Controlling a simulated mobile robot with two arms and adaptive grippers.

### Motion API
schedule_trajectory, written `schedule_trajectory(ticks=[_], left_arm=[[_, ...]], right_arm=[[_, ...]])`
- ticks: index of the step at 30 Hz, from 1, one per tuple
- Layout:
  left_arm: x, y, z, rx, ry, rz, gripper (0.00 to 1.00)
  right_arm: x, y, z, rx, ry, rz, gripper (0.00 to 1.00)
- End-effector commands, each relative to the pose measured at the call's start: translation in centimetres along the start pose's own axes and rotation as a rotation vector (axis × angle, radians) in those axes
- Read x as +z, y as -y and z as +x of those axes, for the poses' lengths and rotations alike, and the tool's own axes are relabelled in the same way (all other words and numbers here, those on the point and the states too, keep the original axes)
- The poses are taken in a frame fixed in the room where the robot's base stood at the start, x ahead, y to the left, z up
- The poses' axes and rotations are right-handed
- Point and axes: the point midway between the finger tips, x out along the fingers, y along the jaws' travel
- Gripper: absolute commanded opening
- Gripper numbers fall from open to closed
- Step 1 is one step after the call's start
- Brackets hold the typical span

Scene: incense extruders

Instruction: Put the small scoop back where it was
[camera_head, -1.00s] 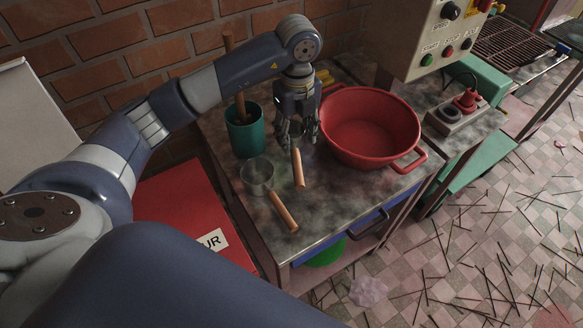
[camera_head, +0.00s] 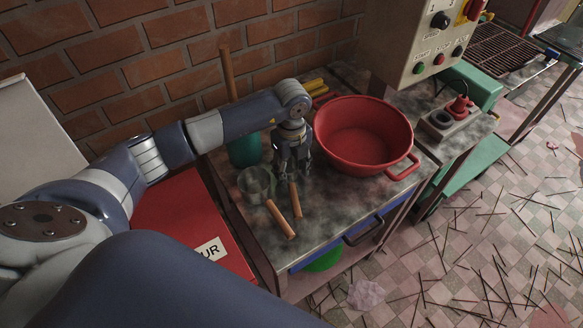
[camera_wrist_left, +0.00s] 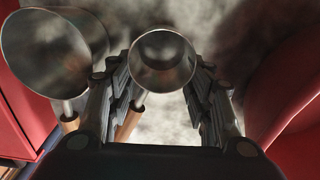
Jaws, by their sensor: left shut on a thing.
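My left gripper (camera_head: 292,174) is shut on the small scoop, pointing down over the metal table's left part. The small scoop's wooden handle (camera_head: 295,200) sticks out below the fingers in the head view; its metal cup is hidden there. In the left wrist view the small scoop's round cup (camera_wrist_left: 162,60) sits between the fingertips. I cannot tell whether it touches the table. The larger scoop's cup (camera_head: 256,185) stands just left of the gripper, with its wooden handle (camera_head: 281,219) toward the front; the cup also shows in the left wrist view (camera_wrist_left: 50,50). My right gripper is out of view.
A red basin (camera_head: 362,135) stands close to the right of the gripper. A green container (camera_head: 244,152) with a wooden stick (camera_head: 228,75) is behind to the left. Yellow-brown sticks (camera_head: 315,88) lie at the back. The metal tabletop (camera_head: 335,208) is clear at the front.

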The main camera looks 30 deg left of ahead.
Motion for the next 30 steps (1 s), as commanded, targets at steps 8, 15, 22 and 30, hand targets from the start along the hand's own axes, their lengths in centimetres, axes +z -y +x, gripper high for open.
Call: schedule_trajectory(ticks=[8, 15, 22, 30], left_arm=[[0.0, 0.0, 0.3, 0.001, 0.0, 0.0, 0.55], [0.0, 0.0, 0.3, 0.001, 0.0, 0.0, 0.55], [0.1, 0.1, -1.0, -0.003, 0.002, 0.0, 0.55], [0.1, 0.1, -6.6, -0.005, 0.003, 0.001, 0.55]], right_arm=[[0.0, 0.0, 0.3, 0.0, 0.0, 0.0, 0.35], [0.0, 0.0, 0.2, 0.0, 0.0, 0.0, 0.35], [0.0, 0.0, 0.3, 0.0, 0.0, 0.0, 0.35], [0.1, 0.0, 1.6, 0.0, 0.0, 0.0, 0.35]])
